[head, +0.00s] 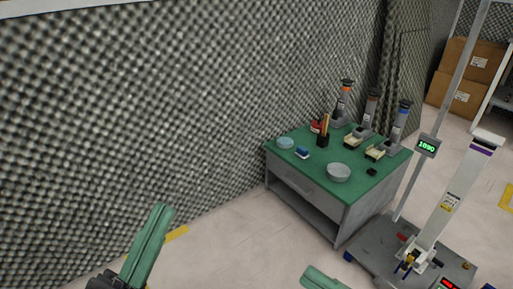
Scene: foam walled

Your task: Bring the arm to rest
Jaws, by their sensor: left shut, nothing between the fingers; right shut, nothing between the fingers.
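My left gripper (161,210) is at the lower left of the head view, its long green fingers pressed together and pointing up. It is shut and empty, in front of the grey foam wall and the floor. My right gripper (310,270) shows only as green fingertips at the bottom edge, in front of the table. It is shut, with nothing seen between the fingers; the rest of it is out of the frame. Both grippers appear apart from the table and the things on it.
A green-topped table (310,158) against the foam wall (150,100) holds a bowl (339,172), a blue dish (285,142) and several dispenser-like devices. A scale (385,255) with a post and display (427,146) stands right. Boxes (465,75) are behind. Floor between is clear.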

